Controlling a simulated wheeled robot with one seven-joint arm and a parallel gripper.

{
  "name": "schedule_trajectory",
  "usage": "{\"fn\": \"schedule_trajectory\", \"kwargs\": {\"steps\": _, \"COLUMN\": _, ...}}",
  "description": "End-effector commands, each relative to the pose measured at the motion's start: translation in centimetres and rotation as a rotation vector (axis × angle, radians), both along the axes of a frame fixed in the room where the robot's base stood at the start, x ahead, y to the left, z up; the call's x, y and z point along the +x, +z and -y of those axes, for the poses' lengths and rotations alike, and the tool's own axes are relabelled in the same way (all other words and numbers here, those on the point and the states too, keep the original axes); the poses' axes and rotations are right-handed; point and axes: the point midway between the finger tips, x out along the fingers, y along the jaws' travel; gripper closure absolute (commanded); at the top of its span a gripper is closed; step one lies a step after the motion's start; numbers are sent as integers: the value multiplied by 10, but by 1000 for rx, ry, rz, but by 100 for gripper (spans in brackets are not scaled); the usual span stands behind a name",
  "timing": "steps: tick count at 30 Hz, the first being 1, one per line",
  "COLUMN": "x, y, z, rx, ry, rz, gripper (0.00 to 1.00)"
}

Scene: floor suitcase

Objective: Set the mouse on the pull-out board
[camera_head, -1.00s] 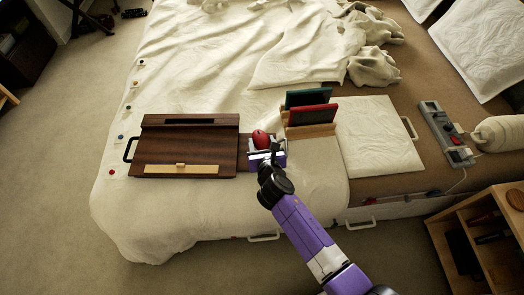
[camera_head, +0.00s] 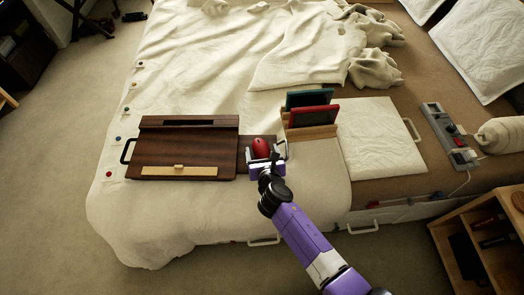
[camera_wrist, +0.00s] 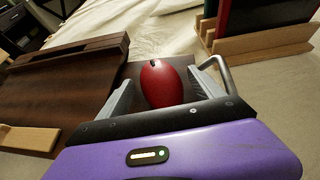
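The red mouse (camera_head: 260,147) rests on the dark pull-out board (camera_head: 243,152), which sticks out from the right side of the brown wooden lap desk (camera_head: 185,148). The wrist view shows the mouse (camera_wrist: 161,84) lying between the grey fingers, with the board (camera_wrist: 182,64) visible behind and beside it. My gripper (camera_head: 265,154) is open around the mouse from the near side. Gaps show between the mouse and the fingers in the wrist view. The gripper body hides the board's near part.
A wooden stand (camera_head: 300,131) holding a red and a teal tablet stands just behind and right of the board. A metal handle (camera_wrist: 218,66) shows beside the right finger. A white padded panel (camera_head: 375,140) and a power strip (camera_head: 450,137) lie further right.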

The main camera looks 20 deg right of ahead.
Motion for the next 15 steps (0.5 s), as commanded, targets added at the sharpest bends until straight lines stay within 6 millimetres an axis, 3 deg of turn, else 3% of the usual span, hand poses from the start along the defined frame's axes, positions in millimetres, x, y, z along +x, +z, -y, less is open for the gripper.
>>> {"fn": "schedule_trajectory", "kwargs": {"steps": 8, "x": -1, "y": 5, "z": 0, "rx": 0, "ry": 0, "rz": 0, "gripper": 24}}
{"fn": "schedule_trajectory", "kwargs": {"steps": 15, "x": -37, "y": 21, "z": -10, "rx": 1, "ry": 1, "rz": -2, "gripper": 24}}
